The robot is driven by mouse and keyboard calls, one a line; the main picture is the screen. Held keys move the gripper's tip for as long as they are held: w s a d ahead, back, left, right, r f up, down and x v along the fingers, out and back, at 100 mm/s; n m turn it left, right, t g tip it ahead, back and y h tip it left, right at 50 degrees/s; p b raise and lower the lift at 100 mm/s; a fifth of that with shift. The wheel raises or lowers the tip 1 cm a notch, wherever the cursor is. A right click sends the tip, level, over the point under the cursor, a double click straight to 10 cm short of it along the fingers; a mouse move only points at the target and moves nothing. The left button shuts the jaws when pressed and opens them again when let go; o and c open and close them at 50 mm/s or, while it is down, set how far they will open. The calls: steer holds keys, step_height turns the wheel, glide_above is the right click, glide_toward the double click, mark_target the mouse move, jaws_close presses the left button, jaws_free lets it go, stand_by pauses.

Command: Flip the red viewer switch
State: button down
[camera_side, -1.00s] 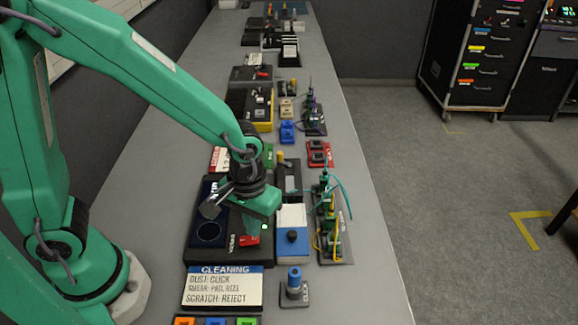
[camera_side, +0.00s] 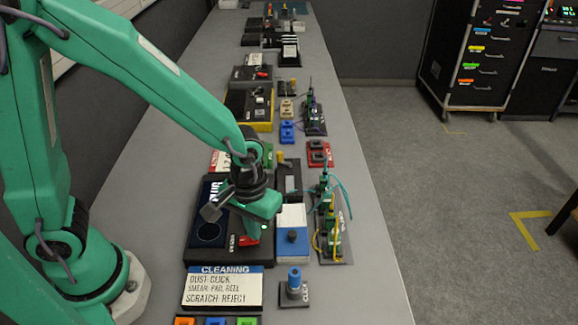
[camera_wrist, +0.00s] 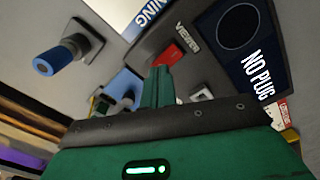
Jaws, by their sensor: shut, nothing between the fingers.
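The red viewer switch (camera_side: 242,236) is a red rocker on the dark viewer box (camera_side: 200,256), partly hidden behind my gripper in the side view. In the wrist view the red switch (camera_wrist: 169,54) lies beside the white "VIEWER" label, just beyond my fingertips. My gripper (camera_side: 254,238) is shut and empty, pointing down over the box at the switch's right side. In the wrist view its shut green fingers (camera_wrist: 160,74) overlap the switch's lower edge. I cannot tell whether they touch it.
The "CLEANING" sign (camera_side: 222,288) stands in front of the box. A blue-capped post (camera_side: 294,284) and a blue-and-white block (camera_side: 292,240) stand to the right, with a cable board (camera_side: 333,236) beyond. The dark "NO PLUG" panel (camera_side: 210,214) is left of the gripper.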

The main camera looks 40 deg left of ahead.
steer(key=shift+f, duration=0.5)
stand_by(0.5)
steer(key=shift+r, duration=3.5)
steer(key=s+a+r+m+t, duration=0.1)
steer(key=s+a+r+t, duration=0.1)
steer(key=a+r, duration=0.4)
steer(key=s+a+r+m+t, duration=0.2)
steer(key=s+a+r+t, duration=0.1)
steer(key=a+r, duration=0.3)
steer(key=shift+s+a+r+t, duration=0.3)
steer(key=shift+s+a, duration=0.2)
steer(key=shift+a, duration=0.25)
